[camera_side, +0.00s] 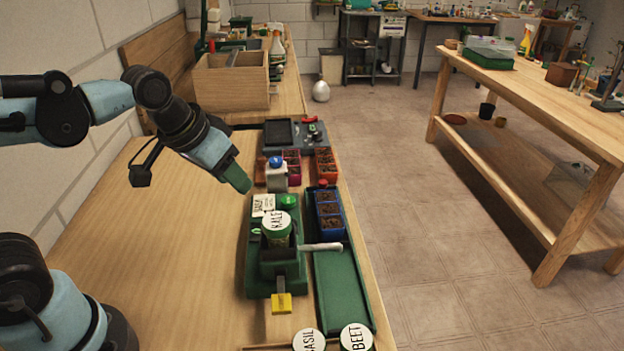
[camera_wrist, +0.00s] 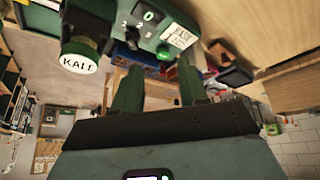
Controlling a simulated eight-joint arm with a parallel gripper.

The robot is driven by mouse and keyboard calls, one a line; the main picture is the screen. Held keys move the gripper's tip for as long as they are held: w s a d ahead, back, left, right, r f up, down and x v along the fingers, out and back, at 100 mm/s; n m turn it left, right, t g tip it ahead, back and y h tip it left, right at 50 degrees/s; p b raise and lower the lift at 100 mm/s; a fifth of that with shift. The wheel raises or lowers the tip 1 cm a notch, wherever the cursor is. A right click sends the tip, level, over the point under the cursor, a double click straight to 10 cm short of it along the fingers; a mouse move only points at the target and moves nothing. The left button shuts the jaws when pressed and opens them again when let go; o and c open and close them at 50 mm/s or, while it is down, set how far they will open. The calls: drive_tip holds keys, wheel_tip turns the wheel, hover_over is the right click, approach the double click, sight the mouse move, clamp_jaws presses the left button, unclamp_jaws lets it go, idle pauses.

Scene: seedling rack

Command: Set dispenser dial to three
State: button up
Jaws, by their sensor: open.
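The green seed dispenser (camera_side: 276,278) stands on the wooden bench with a white-lidded KALE jar (camera_side: 276,223) on top, a pale lever at its right and a yellow tag at its front. In the wrist view the dispenser (camera_wrist: 176,28) appears inverted at the top, with the KALE jar (camera_wrist: 80,58) at left.
A white bottle with a blue cap (camera_side: 276,175) stands behind the dispenser. A blue soil tray (camera_side: 329,226) and a long green tray (camera_side: 342,290) lie to its right. BASIL (camera_side: 309,341) and BEET (camera_side: 356,338) jars are in front. The bench left of the dispenser is clear.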

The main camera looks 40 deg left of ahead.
sight(293, 220)
drive_tip(key=w+d+r+g, duration=0.1)
drive_tip(key=w+d+g, duration=0.5)
drive_tip(key=w, duration=0.2)
drive_tip(key=shift+n, duration=0.4)
wheel_tip(293, 220, down, 12)
drive_tip(key=shift+w+r, duration=0.1)
drive_tip(key=shift+w, duration=0.05)
clamp_jaws()
idle(0.3)
